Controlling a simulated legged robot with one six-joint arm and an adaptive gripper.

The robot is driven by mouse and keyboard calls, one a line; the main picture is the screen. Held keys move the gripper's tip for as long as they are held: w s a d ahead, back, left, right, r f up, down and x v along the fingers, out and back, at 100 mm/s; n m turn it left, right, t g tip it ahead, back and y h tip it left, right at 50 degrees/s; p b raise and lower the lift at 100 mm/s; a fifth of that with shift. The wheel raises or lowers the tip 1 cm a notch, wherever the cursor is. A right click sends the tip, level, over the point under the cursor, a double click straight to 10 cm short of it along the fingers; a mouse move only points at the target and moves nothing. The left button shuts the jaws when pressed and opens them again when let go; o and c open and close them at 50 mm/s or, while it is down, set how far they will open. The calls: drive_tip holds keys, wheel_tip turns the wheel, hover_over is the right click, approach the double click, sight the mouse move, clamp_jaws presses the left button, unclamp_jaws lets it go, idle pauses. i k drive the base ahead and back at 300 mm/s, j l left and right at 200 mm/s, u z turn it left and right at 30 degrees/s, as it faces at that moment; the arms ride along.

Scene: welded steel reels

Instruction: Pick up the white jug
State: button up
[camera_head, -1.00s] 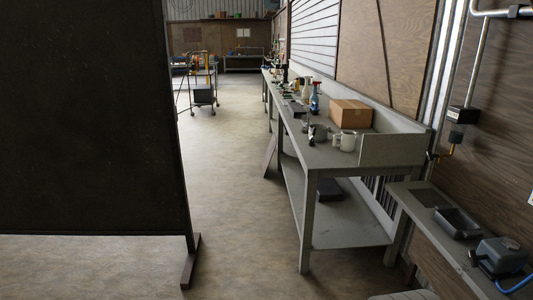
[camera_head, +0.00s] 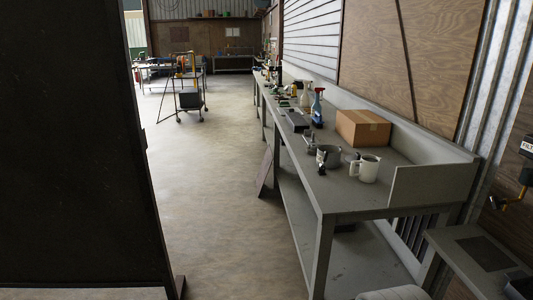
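The white jug (camera_head: 368,168) stands upright near the front end of the long grey workbench (camera_head: 350,200), with its handle toward the left. A grey metal pot (camera_head: 329,156) stands just to its left, close by. A cardboard box (camera_head: 362,128) sits behind the jug.
Spray bottles (camera_head: 317,108) and small tools stand farther along the bench. A dark panel (camera_head: 75,150) blocks the left side. A lower side bench (camera_head: 485,255) stands at the right.

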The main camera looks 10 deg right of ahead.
sight(369, 164)
drive_tip(key=i+z, duration=0.2)
drive_tip(key=i, duration=0.25)
drive_tip(key=i+j+z, duration=0.15)
drive_tip(key=i, duration=0.35)
drive_tip(key=i+j+z, duration=0.2)
drive_tip(key=i, duration=0.25)
drive_tip(key=i+j+z, duration=0.3)
drive_tip(key=i+z, duration=0.15)
drive_tip(key=i+j+z, duration=0.7)
drive_tip(key=j+z, duration=0.25)
